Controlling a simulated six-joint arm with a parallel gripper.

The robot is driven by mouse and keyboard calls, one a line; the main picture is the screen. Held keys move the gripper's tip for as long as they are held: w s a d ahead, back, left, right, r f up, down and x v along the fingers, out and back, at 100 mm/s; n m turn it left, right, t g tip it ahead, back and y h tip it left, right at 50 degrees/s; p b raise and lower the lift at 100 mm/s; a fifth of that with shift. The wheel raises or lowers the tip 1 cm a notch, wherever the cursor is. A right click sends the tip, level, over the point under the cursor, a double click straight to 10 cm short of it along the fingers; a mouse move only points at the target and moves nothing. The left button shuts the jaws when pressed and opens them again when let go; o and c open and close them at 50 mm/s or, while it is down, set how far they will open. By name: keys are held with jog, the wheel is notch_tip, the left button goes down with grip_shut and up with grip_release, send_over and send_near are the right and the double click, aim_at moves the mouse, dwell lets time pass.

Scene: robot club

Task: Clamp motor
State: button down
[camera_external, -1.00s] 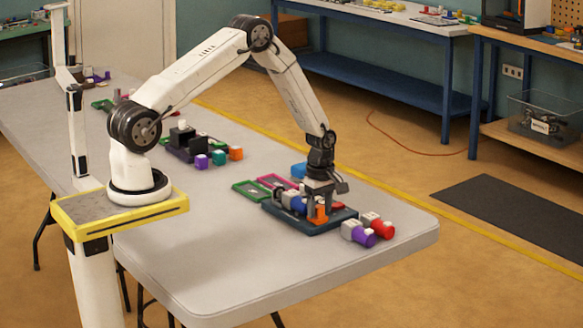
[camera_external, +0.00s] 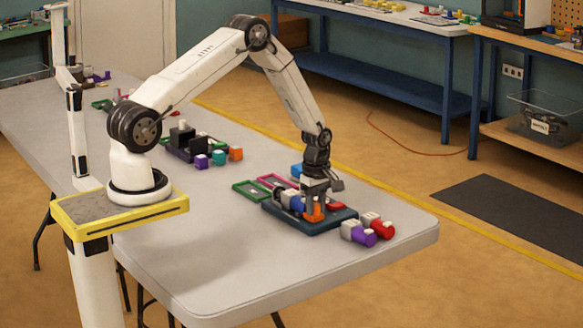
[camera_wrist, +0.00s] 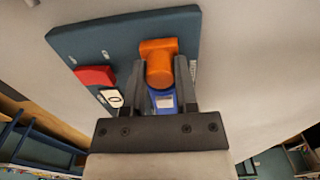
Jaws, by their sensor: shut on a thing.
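My gripper (camera_external: 314,212) points down over the dark blue plate (camera_external: 338,222) and is shut on an orange part (camera_external: 313,217). In the wrist view the orange part (camera_wrist: 160,70) has a rounded body and a flat block end, between the two fingers (camera_wrist: 160,85). A blue motor (camera_external: 297,203) with a grey end lies against the orange part on the plate. Its blue body with a white label (camera_wrist: 163,101) shows between the fingers in the wrist view. Whether the orange part is seated on the plate is hard to tell.
A purple motor (camera_external: 363,238) and a red motor (camera_external: 383,229) lie off the plate's right side. A red piece (camera_wrist: 95,76) is on the plate. Green (camera_external: 251,190) and pink (camera_external: 270,181) frames lie behind-left. The table front is clear.

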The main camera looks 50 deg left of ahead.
jog(key=shift+a, duration=0.6)
jog(key=c, duration=0.7)
grip_release()
jog(key=shift+r, duration=0.1)
jog(key=shift+r, duration=2.9)
